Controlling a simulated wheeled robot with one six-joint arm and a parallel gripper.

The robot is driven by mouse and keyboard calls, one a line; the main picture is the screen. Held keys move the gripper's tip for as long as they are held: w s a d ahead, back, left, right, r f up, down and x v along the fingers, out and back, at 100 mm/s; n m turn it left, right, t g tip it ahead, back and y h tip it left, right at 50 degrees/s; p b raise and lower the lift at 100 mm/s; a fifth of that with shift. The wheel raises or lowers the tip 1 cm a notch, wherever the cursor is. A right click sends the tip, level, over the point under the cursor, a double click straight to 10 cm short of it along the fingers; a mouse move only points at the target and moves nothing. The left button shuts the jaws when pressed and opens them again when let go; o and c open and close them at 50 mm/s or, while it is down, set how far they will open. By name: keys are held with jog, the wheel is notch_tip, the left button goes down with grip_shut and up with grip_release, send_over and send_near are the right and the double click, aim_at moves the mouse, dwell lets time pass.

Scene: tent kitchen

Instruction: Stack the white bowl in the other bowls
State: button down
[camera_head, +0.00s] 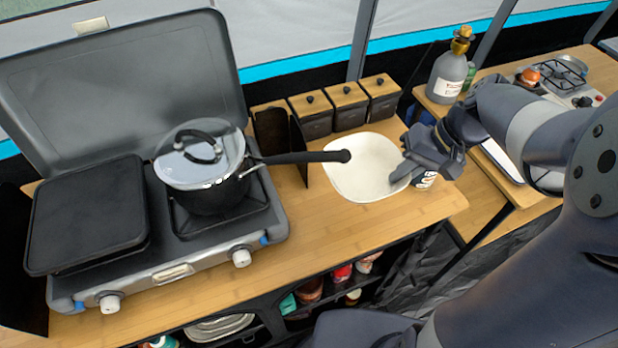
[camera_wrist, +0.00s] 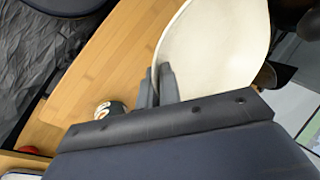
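The white bowl (camera_head: 352,172) is wide and squarish with rounded corners, at the right part of the wooden counter, empty. In the wrist view the bowl (camera_wrist: 215,50) fills the upper middle. My gripper (camera_head: 408,165) is at the bowl's right rim. In the wrist view its fingers (camera_wrist: 158,84) are close together, one outside the rim and one inside, shut on the bowl's wall. I cannot tell if the bowl touches the counter. A pale stack of dishes (camera_head: 218,328) shows on the shelf below; I cannot tell if these are the other bowls.
A lidded pot (camera_head: 205,175) stands on the camping stove (camera_head: 180,255); its long black handle (camera_head: 310,157) reaches over the bowl's left side. Wooden-lidded canisters (camera_head: 345,100) stand behind the bowl. A small can (camera_wrist: 108,110) is beside my gripper. The counter's front strip is clear.

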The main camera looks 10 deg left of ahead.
jog(key=shift+s+f, duration=0.1)
jog(key=shift+f, duration=4.9)
jog(key=shift+f, duration=0.25)
jog(key=c, duration=1.6)
grip_release()
jog(key=shift+r, duration=0.1)
jog(key=shift+r, duration=0.1)
